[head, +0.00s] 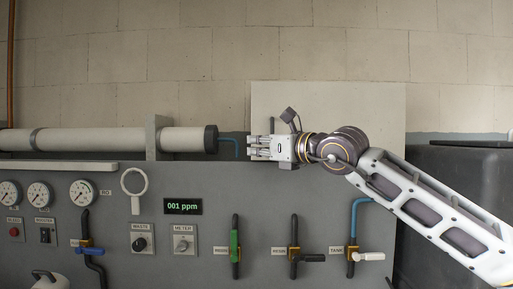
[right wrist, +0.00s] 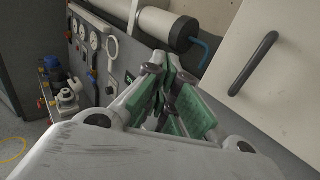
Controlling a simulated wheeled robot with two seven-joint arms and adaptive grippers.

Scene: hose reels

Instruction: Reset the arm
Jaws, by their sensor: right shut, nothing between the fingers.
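My right arm (head: 430,212) reaches in from the right side of the head view, bent at the elbow. My right gripper (head: 254,147) points left in front of the wall, above the top edge of the grey panel (head: 330,200). It is shut and holds nothing. In the right wrist view its green-padded fingers (right wrist: 163,72) come together, apart from the panel behind. The end of a thick white cylinder (head: 95,140) with a dark cap lies left of the fingertips. My left gripper is in neither view.
The panel carries gauges (head: 82,192), a "001 ppm" display (head: 183,206), a white ring (head: 134,182), and valves with green (head: 235,247), black (head: 311,258) and white (head: 372,256) handles. A pale board with a dark handle (right wrist: 253,64) stands close by.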

